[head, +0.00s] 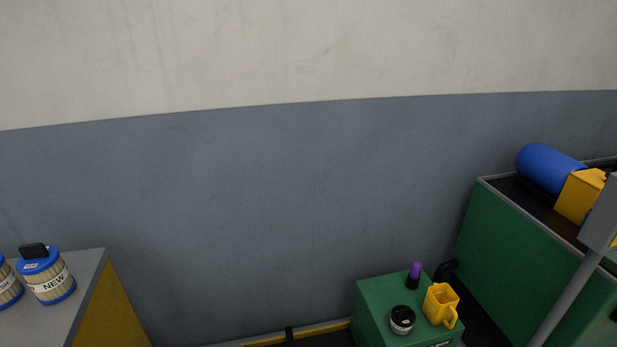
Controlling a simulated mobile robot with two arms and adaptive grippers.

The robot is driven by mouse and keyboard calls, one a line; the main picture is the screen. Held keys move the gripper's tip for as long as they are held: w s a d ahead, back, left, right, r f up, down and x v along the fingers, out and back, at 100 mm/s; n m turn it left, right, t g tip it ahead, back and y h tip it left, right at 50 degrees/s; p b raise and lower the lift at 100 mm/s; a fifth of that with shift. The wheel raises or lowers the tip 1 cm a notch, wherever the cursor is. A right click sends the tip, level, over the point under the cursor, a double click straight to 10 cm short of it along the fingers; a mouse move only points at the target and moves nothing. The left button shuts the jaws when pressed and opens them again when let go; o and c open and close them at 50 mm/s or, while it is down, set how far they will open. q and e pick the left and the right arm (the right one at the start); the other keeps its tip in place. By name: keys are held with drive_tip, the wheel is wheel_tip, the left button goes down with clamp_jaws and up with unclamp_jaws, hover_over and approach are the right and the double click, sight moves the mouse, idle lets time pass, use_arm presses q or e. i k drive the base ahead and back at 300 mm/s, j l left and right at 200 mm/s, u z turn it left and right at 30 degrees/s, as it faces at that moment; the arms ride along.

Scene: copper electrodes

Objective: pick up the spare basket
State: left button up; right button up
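A beige ribbed cylindrical basket (49,279) with blue top and bottom rims, a black grip on its lid and a white label reading NEW stands upright on a grey-topped surface (88,268) at the lower left. A second similar basket (8,287) stands beside it, cut off by the left edge of the view. No label reading spare shows, so I cannot tell which is the spare one. Neither of my grippers shows in the head view, and nothing is seen holding either basket.
A green bench (490,235) with a blue cylinder (548,169) and a grey post (566,298) stand right.

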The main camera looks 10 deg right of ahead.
sight(403, 317)
drive_tip(key=z, duration=1.1)
